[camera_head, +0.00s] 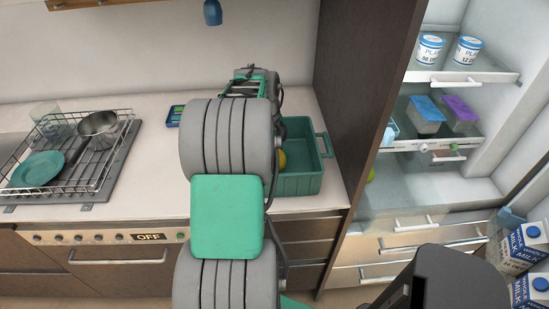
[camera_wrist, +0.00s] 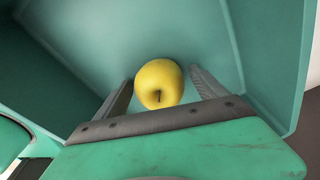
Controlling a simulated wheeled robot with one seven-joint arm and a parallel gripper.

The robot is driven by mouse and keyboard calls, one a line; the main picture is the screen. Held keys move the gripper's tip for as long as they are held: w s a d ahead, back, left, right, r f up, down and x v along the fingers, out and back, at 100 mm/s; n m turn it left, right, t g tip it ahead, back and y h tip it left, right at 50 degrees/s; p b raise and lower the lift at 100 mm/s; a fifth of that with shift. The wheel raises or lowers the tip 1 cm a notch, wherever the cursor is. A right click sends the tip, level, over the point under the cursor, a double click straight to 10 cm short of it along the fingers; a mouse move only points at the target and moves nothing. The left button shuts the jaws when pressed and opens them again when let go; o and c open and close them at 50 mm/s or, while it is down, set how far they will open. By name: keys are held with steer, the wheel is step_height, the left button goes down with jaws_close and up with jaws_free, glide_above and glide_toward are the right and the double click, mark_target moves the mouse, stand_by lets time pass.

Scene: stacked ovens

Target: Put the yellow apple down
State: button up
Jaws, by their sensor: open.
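The yellow apple (camera_wrist: 159,84) lies in the green crate (camera_wrist: 268,40), its stem side facing the wrist camera. My gripper (camera_wrist: 162,76) is open, with one finger on each side of the apple. Gaps show between the apple and the fingers, though I cannot tell how deep the fingers reach around it. In the head view a small part of the apple (camera_head: 282,160) shows inside the crate (camera_head: 300,185), and my arm hides the rest along with my gripper.
The crate stands on the counter beside a tall dark panel (camera_head: 365,90). A dish rack (camera_head: 100,170) with a green plate (camera_head: 38,168) and a pan (camera_head: 98,127) is at the left. The open fridge (camera_head: 485,185) at right holds tubs and boxes; milk cartons (camera_head: 527,248) stand in its door.

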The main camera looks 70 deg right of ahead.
steer(key=shift+r, duration=0.15)
steer(key=r, duration=0.3)
steer(key=w+r, duration=0.1)
steer(key=r, duration=0.3)
steer(key=r+p, duration=0.1)
steer(key=r, duration=0.3)
steer(key=shift+w+a+r, duration=0.15)
steer(key=shift+r, duration=0.05)
steer(key=w+a+r+n+t+h, duration=0.1)
steer(key=w+a+r+n+h, duration=0.1)
steer(key=w+a+n, duration=0.95)
steer(key=w+a+f+n+t, duration=0.1)
steer(key=w+a+n, duration=0.2)
steer(key=a+n, duration=0.45)
steer(key=w+a+f+n+t, duration=0.15)
steer(key=a+n, duration=0.35)
steer(key=a, duration=0.6)
steer(key=s+a+f+n+y, duration=0.1)
steer(key=a+n, duration=0.4)
steer(key=a, duration=0.2)
steer(key=s+a+f+n+t+y, duration=0.1)
steer(key=a+f+n, duration=0.1)
steer(key=a+n, duration=0.3)
steer(key=shift+a+f+n, duration=0.25)
steer(key=shift+a+n, duration=0.15)
steer(key=shift+a, duration=0.75)
steer(key=shift+t, duration=0.25)
